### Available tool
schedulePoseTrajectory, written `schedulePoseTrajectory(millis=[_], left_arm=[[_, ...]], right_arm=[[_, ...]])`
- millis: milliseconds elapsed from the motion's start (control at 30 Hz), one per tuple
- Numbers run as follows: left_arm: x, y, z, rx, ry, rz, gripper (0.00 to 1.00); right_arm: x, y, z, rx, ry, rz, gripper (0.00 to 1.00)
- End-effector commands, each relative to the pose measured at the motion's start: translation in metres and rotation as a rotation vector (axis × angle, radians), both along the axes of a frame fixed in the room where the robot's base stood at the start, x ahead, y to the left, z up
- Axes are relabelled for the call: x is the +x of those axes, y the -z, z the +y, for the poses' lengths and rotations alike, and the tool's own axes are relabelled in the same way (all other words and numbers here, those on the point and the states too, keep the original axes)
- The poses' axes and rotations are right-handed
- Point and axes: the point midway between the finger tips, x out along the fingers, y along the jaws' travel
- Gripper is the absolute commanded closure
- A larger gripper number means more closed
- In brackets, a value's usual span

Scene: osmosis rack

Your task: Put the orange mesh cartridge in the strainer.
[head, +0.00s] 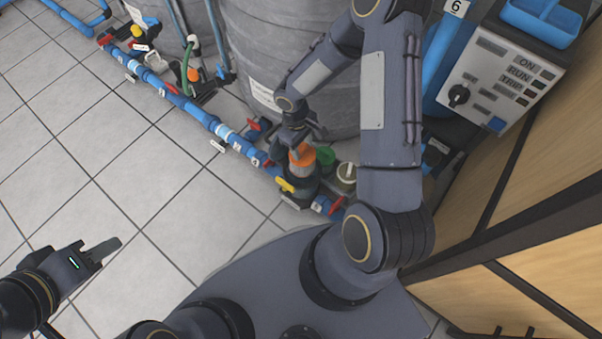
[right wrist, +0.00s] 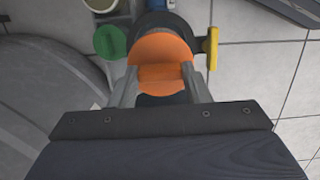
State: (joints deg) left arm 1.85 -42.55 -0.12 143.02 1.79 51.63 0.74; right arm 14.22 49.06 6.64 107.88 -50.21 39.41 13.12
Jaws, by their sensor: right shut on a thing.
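The orange mesh cartridge (head: 302,155) is at the strainer (head: 299,183) on the blue pipe line. In the right wrist view the round orange top of the cartridge (right wrist: 160,62) lies over the dark strainer body (right wrist: 170,24). My right gripper (right wrist: 165,75) is shut on the bar across the cartridge's top. Whether the cartridge is in the strainer's opening or just above it, I cannot tell, as its lower part is hidden. My left gripper (head: 103,250) is at the lower left over the floor, far from the strainer; its jaw gap is not clear.
A green cap (right wrist: 110,42) and a pale round cap (head: 346,173) sit beside the strainer. A yellow handle (right wrist: 211,48) sticks out at its side. A large grey tank (head: 290,60) stands behind. A control box (head: 500,75) is at the right. Tiled floor is free at left.

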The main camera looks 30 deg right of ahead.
Motion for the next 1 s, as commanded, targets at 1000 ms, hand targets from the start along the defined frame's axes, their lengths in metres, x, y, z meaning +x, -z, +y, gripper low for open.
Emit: schedulePoseTrajectory(millis=[1000], left_arm=[[0.000, 0.061, 0.000, 0.000, 0.000, 0.000, 0.64]], right_arm=[[0.001, 0.145, 0.000, 0.000, 0.003, 0.000, 0.93]])
